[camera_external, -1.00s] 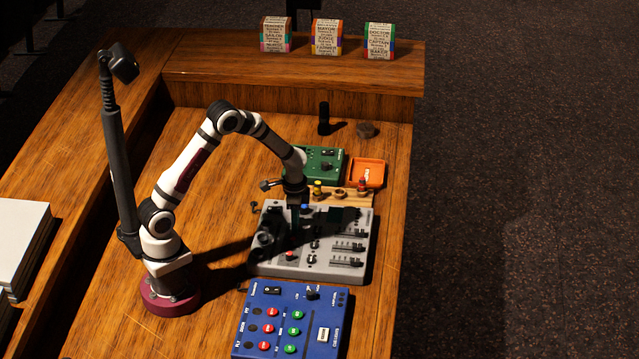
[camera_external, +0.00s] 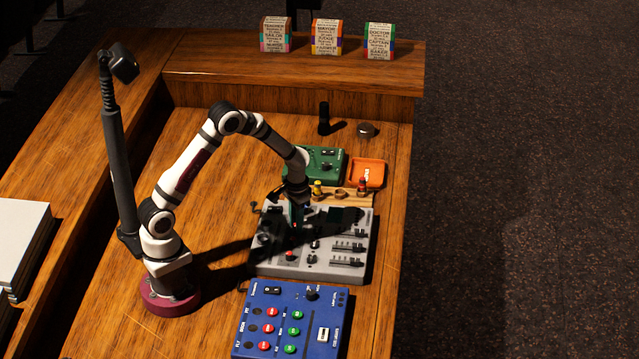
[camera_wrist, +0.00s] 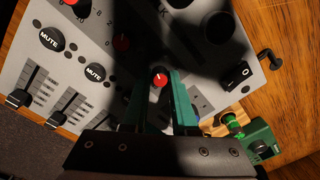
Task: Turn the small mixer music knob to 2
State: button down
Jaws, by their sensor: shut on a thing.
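The grey mixer (camera_external: 343,262) lies on the desk, with several knobs, switches and sliders on its top. My gripper (camera_external: 297,227) points down over its left half and is shut on a red-topped knob (camera_wrist: 160,80). In the wrist view the knob sits between the two green fingers. Shadow covers much of the panel, and I cannot read the held knob's label or scale.
A blue panel (camera_external: 258,318) with red and green buttons lies in front of the mixer. A green box (camera_external: 330,153), an orange tray (camera_external: 381,173) and a wooden strip with coloured pieces stand behind it. A tall dark post (camera_external: 113,160) stands left of my arm.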

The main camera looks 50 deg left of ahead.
jog(key=shift+n, duration=1.9)
jog(key=c, duration=0.7)
grip_release()
jog(key=shift+r, duration=0.1)
notch_tip(320, 180, up, 16)
jog(key=shift+w+d, duration=0.15)
jog(key=shift+d, duration=0.15)
